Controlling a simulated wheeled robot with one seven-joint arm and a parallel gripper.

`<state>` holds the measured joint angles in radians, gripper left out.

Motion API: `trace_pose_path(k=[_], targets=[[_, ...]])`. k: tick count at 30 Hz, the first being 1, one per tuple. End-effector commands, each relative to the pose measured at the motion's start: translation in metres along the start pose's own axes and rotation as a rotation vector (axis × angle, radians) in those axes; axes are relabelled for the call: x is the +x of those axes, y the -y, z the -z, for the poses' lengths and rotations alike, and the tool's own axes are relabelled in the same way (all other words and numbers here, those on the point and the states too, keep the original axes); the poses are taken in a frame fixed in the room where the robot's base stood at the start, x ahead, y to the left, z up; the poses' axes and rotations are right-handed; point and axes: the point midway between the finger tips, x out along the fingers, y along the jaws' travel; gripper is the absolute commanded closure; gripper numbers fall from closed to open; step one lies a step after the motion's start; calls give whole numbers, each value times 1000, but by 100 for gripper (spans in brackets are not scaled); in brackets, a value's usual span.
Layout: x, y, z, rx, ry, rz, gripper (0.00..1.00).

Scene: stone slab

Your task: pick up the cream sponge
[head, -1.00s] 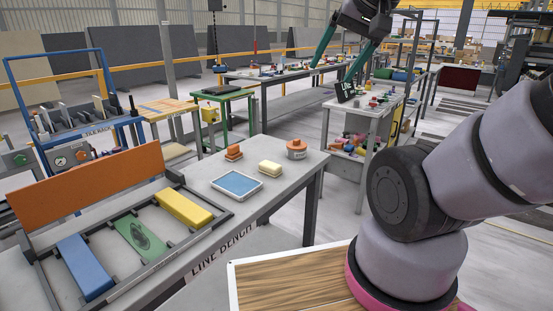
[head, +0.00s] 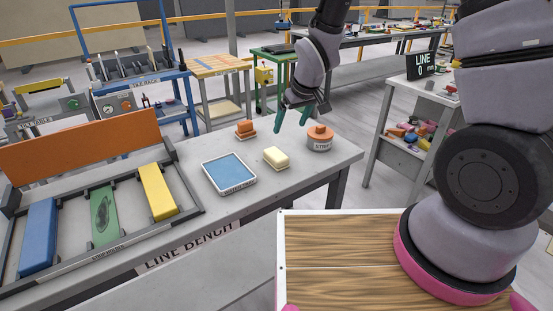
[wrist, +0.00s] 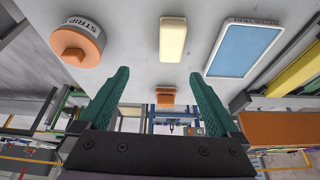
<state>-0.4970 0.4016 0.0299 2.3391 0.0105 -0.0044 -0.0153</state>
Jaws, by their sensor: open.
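The cream sponge (head: 276,157) is a small pale block lying on the grey line bench, between the blue-topped tray and the round orange-topped container. It also shows in the wrist view (wrist: 173,40) at the top middle, beyond the tips of my fingers. My gripper (head: 291,119) has green fingers and hangs above the back part of the bench, behind the sponge in the head view. In the wrist view my gripper (wrist: 157,85) is open, with nothing between its fingers. The sponge is apart from the fingers and fully visible.
Close by on the bench stand the blue-topped tray (head: 229,174), an orange block (head: 245,129) and the orange-topped container (head: 320,139). A rack with blue, green and yellow blocks (head: 158,191) lies at left. Bare bench surface surrounds the sponge.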

Motion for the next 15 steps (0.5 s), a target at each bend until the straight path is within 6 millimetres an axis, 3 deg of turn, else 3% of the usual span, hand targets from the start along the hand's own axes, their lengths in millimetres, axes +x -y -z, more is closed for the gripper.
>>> trace_pose_path(k=[4,15], targets=[[26,15,-8,-53,13,14,3],[79,19,-10,-63,15,17,3]])
